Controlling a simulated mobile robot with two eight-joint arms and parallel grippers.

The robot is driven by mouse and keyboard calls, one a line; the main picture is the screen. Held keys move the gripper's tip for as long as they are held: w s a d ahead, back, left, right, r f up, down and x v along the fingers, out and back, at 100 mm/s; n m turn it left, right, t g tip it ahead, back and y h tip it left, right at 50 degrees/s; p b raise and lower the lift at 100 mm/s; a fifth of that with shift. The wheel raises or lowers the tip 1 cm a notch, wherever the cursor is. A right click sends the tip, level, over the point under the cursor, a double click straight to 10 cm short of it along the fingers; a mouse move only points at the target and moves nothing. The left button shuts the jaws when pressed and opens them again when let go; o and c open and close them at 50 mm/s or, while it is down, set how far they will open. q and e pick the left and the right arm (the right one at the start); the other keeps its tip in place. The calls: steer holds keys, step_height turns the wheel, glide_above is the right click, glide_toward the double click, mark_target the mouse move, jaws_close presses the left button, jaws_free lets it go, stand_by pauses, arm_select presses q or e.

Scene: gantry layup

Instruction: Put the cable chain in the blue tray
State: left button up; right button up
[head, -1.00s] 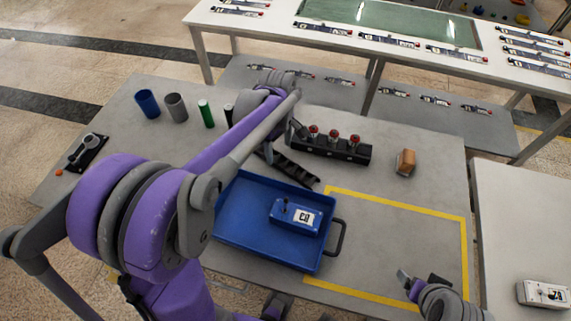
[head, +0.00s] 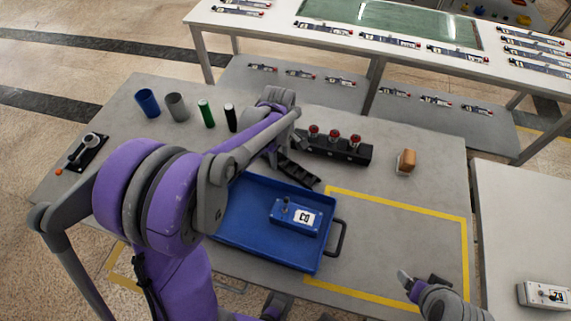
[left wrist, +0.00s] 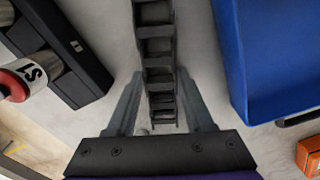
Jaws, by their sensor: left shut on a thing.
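The cable chain (head: 299,172) is a black segmented strip lying just behind the blue tray (head: 238,222), beside the black rack. My left gripper (head: 279,158) is at the chain's far left end. In the left wrist view the chain (left wrist: 158,48) runs between the two fingers of the left gripper (left wrist: 160,95), which is shut on it. The tray (left wrist: 275,60) is beside it to the right there. A blue box with a white label (head: 296,216) sits in the tray. My right gripper (head: 422,283) is over the front right of the table; its finger gap is unclear.
A black rack with several red-topped parts (head: 335,148) stands close behind the chain. An orange-brown block (head: 406,161) is to its right. Several cups and cylinders (head: 177,106) stand at the back left. The yellow-outlined area (head: 390,235) right of the tray is largely clear.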

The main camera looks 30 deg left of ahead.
arm_select(q)
jaws_close()
